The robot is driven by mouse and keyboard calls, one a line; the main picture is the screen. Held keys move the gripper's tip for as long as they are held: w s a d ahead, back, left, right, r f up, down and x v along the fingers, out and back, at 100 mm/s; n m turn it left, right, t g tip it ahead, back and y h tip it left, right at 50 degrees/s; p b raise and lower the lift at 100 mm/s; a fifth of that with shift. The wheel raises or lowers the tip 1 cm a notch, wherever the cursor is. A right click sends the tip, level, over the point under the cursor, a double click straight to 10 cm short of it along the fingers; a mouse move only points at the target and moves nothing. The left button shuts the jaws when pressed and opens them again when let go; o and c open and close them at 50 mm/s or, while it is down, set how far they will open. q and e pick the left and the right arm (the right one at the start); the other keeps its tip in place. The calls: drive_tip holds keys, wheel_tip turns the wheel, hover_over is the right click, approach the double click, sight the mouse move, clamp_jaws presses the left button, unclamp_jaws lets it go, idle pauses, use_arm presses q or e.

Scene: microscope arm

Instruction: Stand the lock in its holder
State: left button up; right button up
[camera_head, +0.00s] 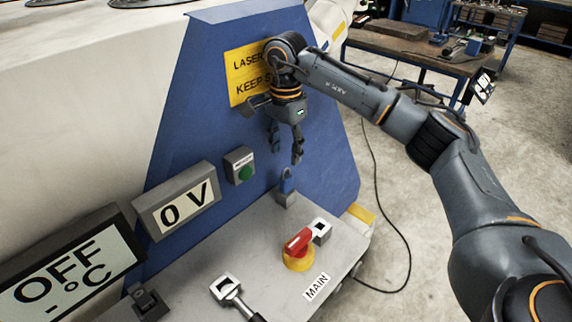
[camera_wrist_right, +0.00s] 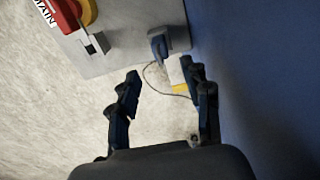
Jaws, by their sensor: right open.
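The lock (camera_head: 287,184) is a small blue padlock with a grey shackle. It appears upright in a small grey holder (camera_head: 286,199) at the back of the grey panel top, close to the blue wall. My right gripper (camera_head: 286,154) is open and empty, pointing down just above the lock, with a gap between them. In the right wrist view the lock (camera_wrist_right: 158,44) and its holder (camera_wrist_right: 179,38) show beyond the open fingers (camera_wrist_right: 162,74). The lower part of the lock is hidden by the holder. My left gripper is not in view.
A red and yellow main switch (camera_head: 298,250) stands in front of the holder, with a grey bracket (camera_head: 321,232) beside it. A black-handled grey tool (camera_head: 229,288) lies further forward. A green button box (camera_head: 240,165) and a "0 V" display (camera_head: 177,208) are left of the holder.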

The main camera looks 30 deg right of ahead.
drive_tip(key=shift+r, duration=2.3)
drive_tip(key=shift+f, duration=0.1)
